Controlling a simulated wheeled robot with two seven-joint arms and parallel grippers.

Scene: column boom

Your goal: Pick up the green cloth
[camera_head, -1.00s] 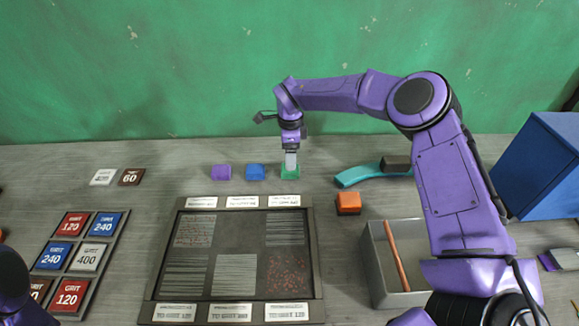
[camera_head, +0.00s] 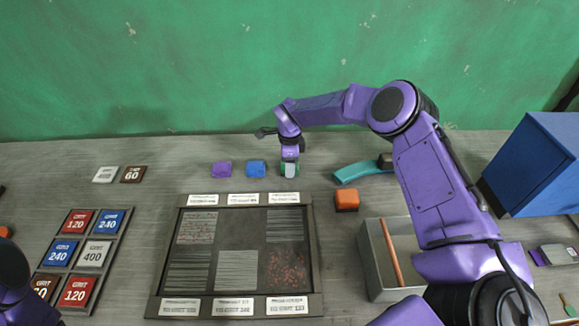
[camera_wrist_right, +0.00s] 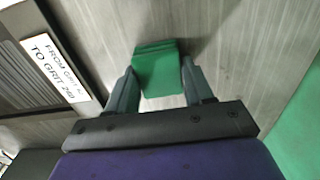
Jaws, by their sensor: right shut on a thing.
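The green cloth (camera_wrist_right: 158,70) is a small folded block between the two fingers of my right gripper (camera_wrist_right: 160,88) in the right wrist view. My right gripper is shut on it. In the head view the right gripper (camera_head: 290,170) is at the back of the bench, right of the blue cloth, and mostly hides the green cloth. I cannot tell whether the cloth touches the bench. My left gripper does not show; only part of my left arm is at the lower left.
A blue cloth (camera_head: 256,169) and a purple cloth (camera_head: 222,169) lie to the left. A dark framed panel (camera_head: 240,245) lies in front. An orange-topped block (camera_head: 346,200), a teal curved piece (camera_head: 358,175), a grey tray (camera_head: 372,275) and a blue box (camera_head: 540,165) are on the right.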

